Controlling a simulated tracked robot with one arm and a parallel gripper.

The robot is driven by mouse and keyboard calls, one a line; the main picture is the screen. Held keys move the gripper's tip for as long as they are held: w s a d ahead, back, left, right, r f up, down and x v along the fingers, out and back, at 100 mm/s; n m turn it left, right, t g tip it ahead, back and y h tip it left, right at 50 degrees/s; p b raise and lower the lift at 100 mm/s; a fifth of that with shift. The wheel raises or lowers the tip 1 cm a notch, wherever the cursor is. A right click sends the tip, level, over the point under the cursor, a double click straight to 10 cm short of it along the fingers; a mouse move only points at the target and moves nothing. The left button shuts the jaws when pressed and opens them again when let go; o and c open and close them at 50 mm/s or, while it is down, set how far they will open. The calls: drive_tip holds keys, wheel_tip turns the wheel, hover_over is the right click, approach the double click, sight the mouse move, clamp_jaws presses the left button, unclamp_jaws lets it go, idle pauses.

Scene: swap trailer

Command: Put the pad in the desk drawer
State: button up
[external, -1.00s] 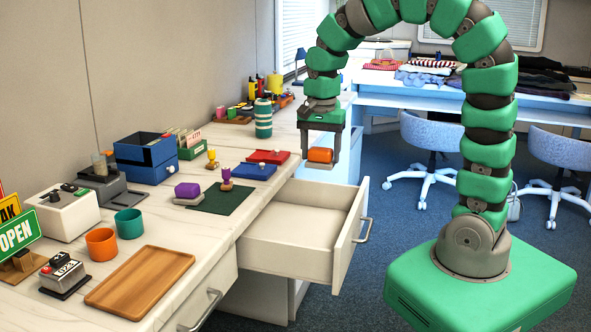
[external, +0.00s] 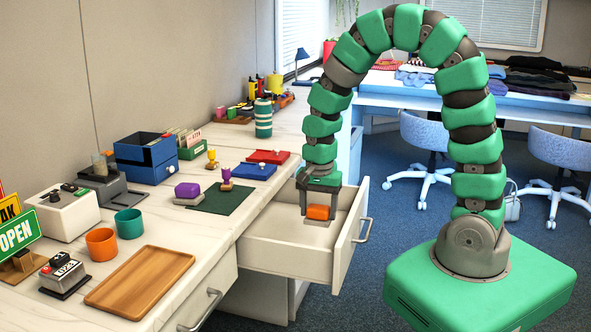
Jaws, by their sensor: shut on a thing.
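The desk drawer (external: 283,252) is pulled out from the desk at the middle of the external view. My gripper (external: 319,212) points down inside the drawer's opening, toward its far right part. It is shut on an orange block-like thing with a pale base, which I take to be the pad (external: 318,212). The pad is low in the drawer; I cannot tell whether it touches the drawer floor. A purple pad-like block (external: 187,190) stands on the desk beside a dark green mat.
The desk top (external: 225,235) holds a wooden tray (external: 140,282), an orange cup (external: 101,244), a teal cup (external: 129,223), a blue box (external: 146,152) and flat blue and red pads. The drawer's front panel (external: 350,235) stands right of my gripper. The drawer's near part is empty.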

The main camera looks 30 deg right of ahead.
wheel_tip(320, 180, down, 10)
drive_tip(key=shift+r+b, duration=0.2)
drive_tip(key=shift+b, duration=1.05)
drive_tip(key=shift+f, duration=0.1)
drive_tip(key=o, duration=1)
wheel_tip(320, 180, up, 12)
drive_tip(key=p, duration=0.2)
drive_tip(key=shift+p, duration=0.4)
